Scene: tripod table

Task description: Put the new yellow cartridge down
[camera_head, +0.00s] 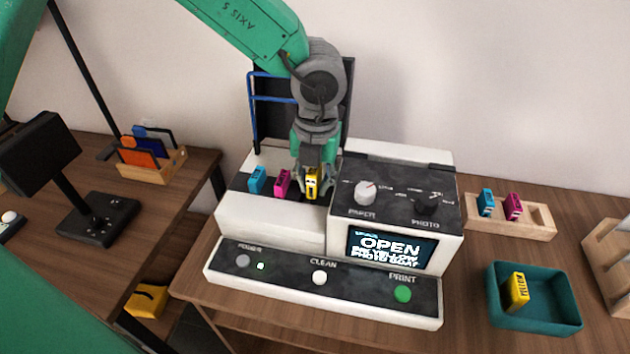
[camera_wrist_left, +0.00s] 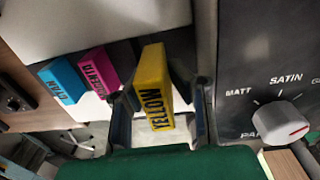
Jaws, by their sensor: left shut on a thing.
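My left gripper (camera_head: 312,178) reaches down from above into the open bay of the white and black printer (camera_head: 270,222). It is shut on a yellow cartridge (camera_head: 312,184), upright beside the magenta cartridge (camera_head: 283,183) and the cyan cartridge (camera_head: 257,180). In the left wrist view the yellow cartridge (camera_wrist_left: 154,90) shows its "YELLOW" label between the fingers of my left gripper (camera_wrist_left: 160,122). I cannot tell whether its base touches the bay floor. Another yellow cartridge (camera_head: 517,291) leans in the teal bin (camera_head: 548,322) at the right. My right gripper is not in view.
The printer's raised control housing (camera_head: 395,200) with knobs stands close right of my left gripper; its screen (camera_head: 390,250) reads "OPEN". The raised black lid (camera_head: 349,100) is behind. A wooden rack (camera_head: 545,222) holds a cyan and a magenta cartridge. A card holder (camera_head: 160,165) stands left.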

